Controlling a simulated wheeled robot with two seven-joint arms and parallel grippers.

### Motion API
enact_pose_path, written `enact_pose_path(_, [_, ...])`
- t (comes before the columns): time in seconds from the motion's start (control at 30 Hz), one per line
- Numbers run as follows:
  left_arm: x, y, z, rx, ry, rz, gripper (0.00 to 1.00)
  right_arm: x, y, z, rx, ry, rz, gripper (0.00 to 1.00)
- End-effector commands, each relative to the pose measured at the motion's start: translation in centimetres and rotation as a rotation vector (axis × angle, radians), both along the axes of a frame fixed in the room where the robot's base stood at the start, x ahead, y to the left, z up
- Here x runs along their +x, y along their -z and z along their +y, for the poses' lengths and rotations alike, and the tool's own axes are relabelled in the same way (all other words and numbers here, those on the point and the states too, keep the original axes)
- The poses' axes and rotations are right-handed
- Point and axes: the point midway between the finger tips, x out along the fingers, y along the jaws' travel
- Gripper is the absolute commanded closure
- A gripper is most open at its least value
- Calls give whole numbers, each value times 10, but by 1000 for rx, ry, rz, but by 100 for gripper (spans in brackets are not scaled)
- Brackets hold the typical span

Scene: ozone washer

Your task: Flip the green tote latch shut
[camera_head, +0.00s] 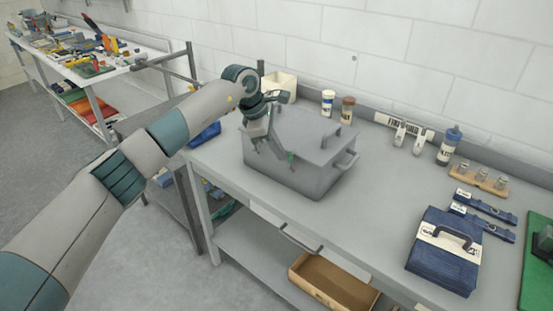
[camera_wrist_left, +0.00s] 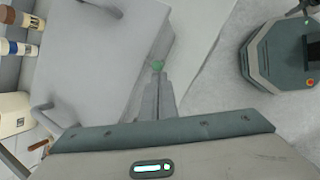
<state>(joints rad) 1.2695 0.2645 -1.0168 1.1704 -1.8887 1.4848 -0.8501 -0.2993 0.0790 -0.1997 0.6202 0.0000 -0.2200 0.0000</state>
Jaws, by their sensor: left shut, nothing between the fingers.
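The grey tote (camera_head: 310,172) stands on the workbench with its grey lid on. The green latch (camera_head: 290,157) is a small green spot on the tote's front side, near the lid edge. It also shows in the left wrist view (camera_wrist_left: 157,65), right at the tips of my fingers. My left gripper (camera_head: 287,158) is shut and empty, pointing down at the latch. Its fingers (camera_wrist_left: 157,76) partly cover the latch, so I cannot tell whether they touch it or which way it is flipped. My right gripper is not in view.
A cream bin (camera_head: 281,84) and two jars (camera_head: 328,103) stand behind the tote. A blue case (camera_head: 446,250), blue straps and a spray bottle (camera_head: 449,145) lie or stand to the right. The bench top (camera_head: 385,200) right of the tote is clear. A cardboard box (camera_head: 331,283) sits below.

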Motion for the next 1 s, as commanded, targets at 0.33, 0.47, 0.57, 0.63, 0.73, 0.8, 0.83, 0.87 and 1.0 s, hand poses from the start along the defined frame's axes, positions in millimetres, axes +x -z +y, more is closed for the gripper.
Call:
enact_pose_path(0.33, [0,0,2,-2,-1,-3,100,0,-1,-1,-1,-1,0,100])
enact_pose_path(0.47, [0,-4,2,-2,-1,-3,100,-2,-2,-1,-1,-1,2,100])
enact_pose_path(0.57, [0,-8,2,-2,-1,-3,100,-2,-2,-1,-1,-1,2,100])
enact_pose_path(0.63, [-1,-10,2,-2,-2,-2,100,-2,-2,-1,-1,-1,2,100])
enact_pose_path(0.73, [-1,-13,2,-2,-2,-2,100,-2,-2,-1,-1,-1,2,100])
enact_pose_path(0.8, [-1,-14,2,-2,-2,-2,100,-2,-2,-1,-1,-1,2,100])
enact_pose_path(0.83, [-1,-14,2,-2,-2,-2,100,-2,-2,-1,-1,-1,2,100])
enact_pose_path(0.87, [-1,-14,2,-2,-2,-2,100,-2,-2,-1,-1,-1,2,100])
enact_pose_path(1.0, [-1,-14,2,-2,-2,-2,100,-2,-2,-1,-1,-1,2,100])
